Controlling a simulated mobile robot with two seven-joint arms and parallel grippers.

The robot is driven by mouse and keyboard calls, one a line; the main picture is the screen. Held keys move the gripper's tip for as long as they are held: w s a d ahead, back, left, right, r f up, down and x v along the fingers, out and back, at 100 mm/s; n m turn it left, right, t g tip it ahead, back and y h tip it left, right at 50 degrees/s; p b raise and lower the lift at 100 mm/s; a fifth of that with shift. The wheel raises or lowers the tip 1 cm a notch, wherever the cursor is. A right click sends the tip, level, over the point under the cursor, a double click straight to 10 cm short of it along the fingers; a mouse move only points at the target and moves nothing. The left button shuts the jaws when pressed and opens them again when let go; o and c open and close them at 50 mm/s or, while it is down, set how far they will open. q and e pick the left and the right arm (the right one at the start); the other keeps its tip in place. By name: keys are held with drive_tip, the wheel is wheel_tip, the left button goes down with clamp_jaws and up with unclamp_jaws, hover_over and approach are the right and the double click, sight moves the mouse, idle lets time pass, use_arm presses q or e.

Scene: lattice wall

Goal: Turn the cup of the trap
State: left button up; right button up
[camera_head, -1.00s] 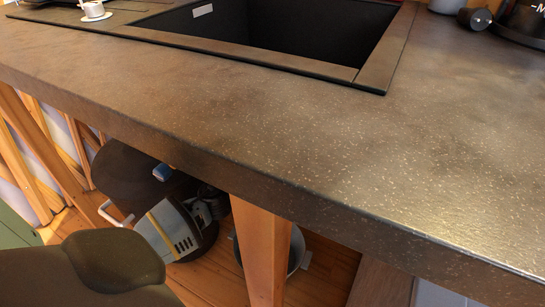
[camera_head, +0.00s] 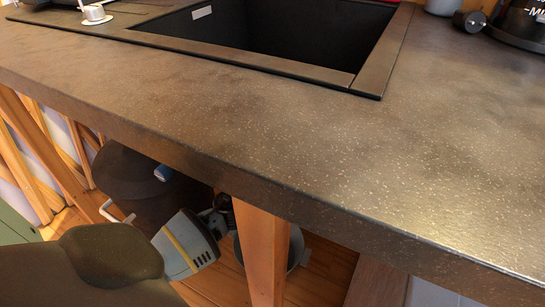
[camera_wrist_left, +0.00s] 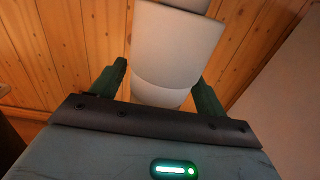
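The cup of the trap (camera_wrist_left: 165,90) is a pale grey, rounded piece in the left wrist view. It joins a wider pale cylinder above it. My left gripper (camera_wrist_left: 161,72) has its two dark green fingers apart, one on each side of the cup. A thin gap shows at the left finger; the right fingertip overlaps the cup's edge, and contact cannot be told. In the head view my left gripper (camera_head: 214,220) is under the counter, partly covered by its front edge. The trap is hidden there. My right gripper is in neither view.
The dark speckled countertop (camera_head: 250,130) overhangs my left arm, with a black sink (camera_head: 280,40) set in it. A wooden post (camera_head: 262,255) stands just right of the left gripper, and a grey round vessel (camera_head: 297,248) is behind it. A small cup (camera_head: 94,13) stands on the counter.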

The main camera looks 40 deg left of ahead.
use_arm(q)
drive_tip(key=s+d, duration=0.1)
drive_tip(key=s, duration=0.6)
drive_tip(key=shift+s+d+p, duration=0.2)
drive_tip(key=shift+s+p, duration=0.15)
drive_tip(key=shift+p, duration=0.05)
